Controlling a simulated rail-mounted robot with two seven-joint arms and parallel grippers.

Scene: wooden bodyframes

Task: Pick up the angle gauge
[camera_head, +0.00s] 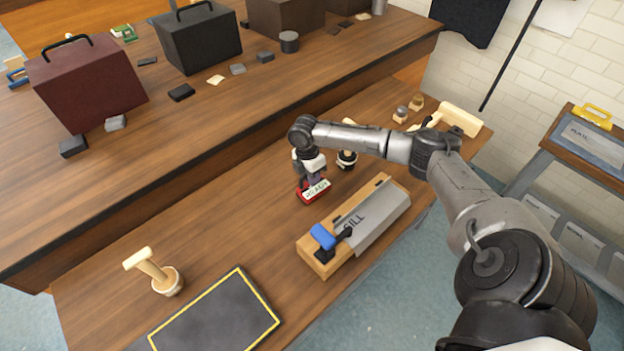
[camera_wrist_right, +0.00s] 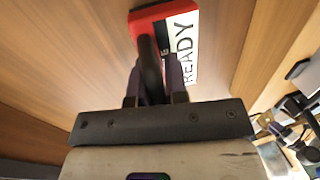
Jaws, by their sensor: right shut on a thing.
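A red piece with a white label (camera_head: 316,192) is on the wooden bench, left of the grey and wood SILL block. In the right wrist view the label on this red piece (camera_wrist_right: 180,45) reads READY. I cannot tell for sure that it is the angle gauge. My right gripper (camera_head: 311,181) points down over it, shut on its dark upright handle (camera_wrist_right: 149,65). The fingers hide part of the handle, and I cannot tell whether the piece is on the bench or just above it. My left gripper is not in view.
The SILL block (camera_head: 378,215) with a blue-handled clamp (camera_head: 322,237) stands close on the right. A dark yellow-edged mat (camera_head: 222,318) and a wooden-handled tool in a cup (camera_head: 150,265) are nearer the front left. A higher counter (camera_head: 200,115) with cases runs behind. Bench left of the gripper is clear.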

